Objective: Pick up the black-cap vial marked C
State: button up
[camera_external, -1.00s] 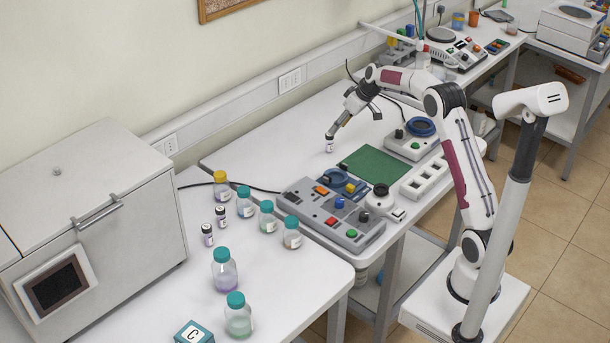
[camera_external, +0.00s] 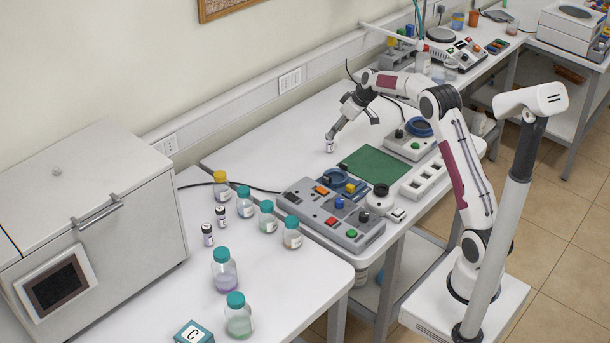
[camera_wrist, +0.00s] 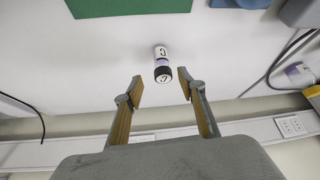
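The black-cap vial marked C (camera_wrist: 161,58) stands on the white table. In the wrist view its black cap (camera_wrist: 163,74) shows a white C, and its label also bears a C. My gripper (camera_wrist: 160,80) is open, with one finger on each side of the picture and the vial centred just beyond the fingertips, not between them. In the external view the vial (camera_external: 330,146) shows right below my gripper (camera_external: 334,133), near the green mat. The gap there is too small to judge.
A green mat (camera_external: 373,163) lies beside the vial. A grey button panel (camera_external: 322,222), a white slotted holder (camera_external: 425,180) and a device with a blue ring (camera_external: 412,146) stand nearby.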

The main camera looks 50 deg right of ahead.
aim_at(329, 143)
dwell(0.3)
jog(key=shift+a+x, duration=0.15)
jog(key=shift+x, duration=0.75)
jog(key=shift+a+x, duration=0.1)
jog(key=shift+x, duration=0.8)
jog(key=shift+w+f, duration=0.25)
jog(key=shift+f, duration=0.55)
jog(key=c, duration=1.1)
